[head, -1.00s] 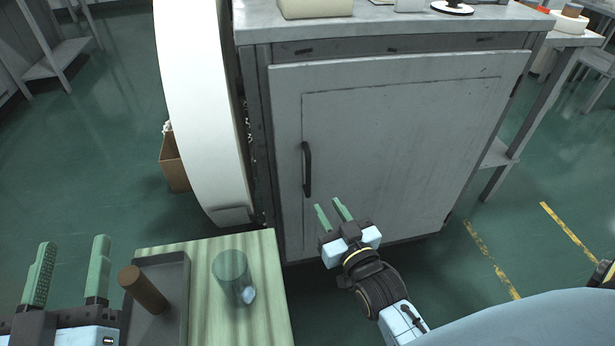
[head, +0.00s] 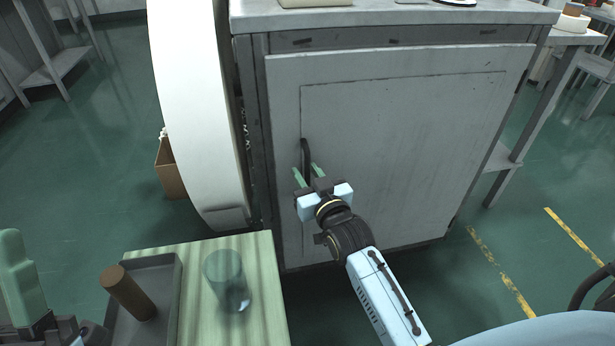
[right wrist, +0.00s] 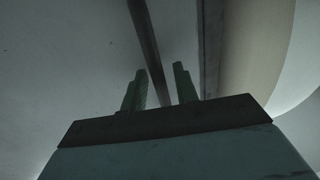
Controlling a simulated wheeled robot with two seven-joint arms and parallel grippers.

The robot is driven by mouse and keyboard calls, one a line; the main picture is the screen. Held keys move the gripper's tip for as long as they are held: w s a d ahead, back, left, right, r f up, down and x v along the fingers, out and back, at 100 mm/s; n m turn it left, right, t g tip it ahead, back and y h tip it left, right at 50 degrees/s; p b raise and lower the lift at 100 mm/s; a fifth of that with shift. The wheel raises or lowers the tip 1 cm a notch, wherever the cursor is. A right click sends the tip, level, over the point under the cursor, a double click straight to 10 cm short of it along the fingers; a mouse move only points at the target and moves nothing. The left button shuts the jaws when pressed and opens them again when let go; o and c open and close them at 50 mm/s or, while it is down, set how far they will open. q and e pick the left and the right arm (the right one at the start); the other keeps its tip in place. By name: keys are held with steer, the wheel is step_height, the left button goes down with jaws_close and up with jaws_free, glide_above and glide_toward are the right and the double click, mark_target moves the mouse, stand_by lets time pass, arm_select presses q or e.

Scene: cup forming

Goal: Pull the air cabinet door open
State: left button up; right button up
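The grey air cabinet door (head: 400,140) is shut in its frame. Its dark vertical bar handle (head: 305,150) is on the door's left side. My right gripper (head: 307,172) is at the lower part of the handle, its green fingers apart with the handle seeming to lie between them. In the right wrist view the dark handle (right wrist: 150,50) runs down between the two open fingers (right wrist: 158,88); I cannot tell whether they touch it. My left gripper (head: 22,285) is at the lower left corner, only partly in view, so its opening is hidden.
A wooden-topped stand (head: 262,290) at the lower left bears a dark tray (head: 165,285) with a brown cylinder (head: 128,292) and a clear cup (head: 228,280). A large white curved body (head: 190,110) stands left of the cabinet. Green floor is open to the right.

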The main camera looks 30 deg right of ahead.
steer(key=shift+c, duration=0.3)
jaws_close()
